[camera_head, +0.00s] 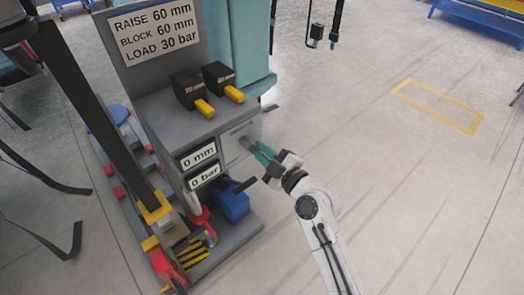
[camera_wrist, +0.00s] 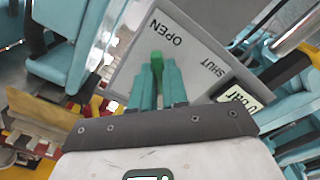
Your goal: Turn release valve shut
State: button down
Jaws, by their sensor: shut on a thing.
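The release valve is a small green handle (camera_wrist: 156,60) on a grey plate (camera_wrist: 130,66) marked OPEN and SHUT. In the wrist view its visible tip points up, toward the OPEN word and away from SHUT on the right. My gripper (camera_wrist: 159,82) has its two teal fingers closed on the handle, one on each side. The handle's lower part and pivot are hidden by the fingers. In the head view my gripper (camera_head: 260,152) reaches from the right to the plate (camera_head: 238,140) on the side of the grey console, covering the handle.
The grey console (camera_head: 160,105) carries two black boxes with yellow levers (camera_head: 205,107) and displays reading 0 mm (camera_head: 199,156) and 0 bar (camera_head: 205,175). A dark lever (camera_head: 245,185) juts out below my gripper. A blue box (camera_head: 232,203) sits beneath.

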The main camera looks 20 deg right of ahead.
jog(key=shift+f, duration=0.1)
dwell(0.3)
jog(key=a+m, duration=0.1)
jog(key=m, duration=0.2)
jog(key=a+m, duration=0.1)
jog(key=m, duration=0.2)
jog(key=s+m, duration=0.1)
jog(key=m, duration=0.3)
jog(key=shift+a+f, duration=0.4)
jog(key=m, duration=0.1)
jog(key=m+p, duration=0.1)
jog(key=m, duration=0.1)
jog(key=a+m+p, duration=0.1)
jog(key=shift+s+a+r, duration=0.1)
jog(key=shift+s+r, duration=0.05)
jog(key=shift+r, duration=0.1)
jog(key=shift+s+a+r+m+p, duration=0.1)
jog(key=shift+a+m+p, duration=0.1)
jog(key=shift+m+p, duration=0.6)
jog(key=shift+s+a+r+m+p, duration=0.15)
jog(key=shift+m+p, duration=0.15)
jog(key=shift+m, duration=0.9)
jog(key=shift+w, duration=0.1)
